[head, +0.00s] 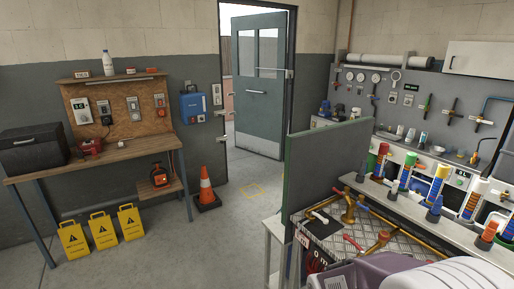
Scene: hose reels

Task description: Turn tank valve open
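Several fittings that look like valves are in the head view; I cannot tell which one is the tank valve. On the metal-topped bench at the right, brass pipework (349,208) carries a white lever-like handle (319,216) and a small red handle (352,243). Neither of my grippers is in view.
A grey-green partition (325,165) stands beside the bench. A purple-grey bin (352,275) is at the bottom right. An orange cone (206,190) and yellow signs (102,230) stand on the floor at left. The floor toward the open door (258,95) is mostly clear.

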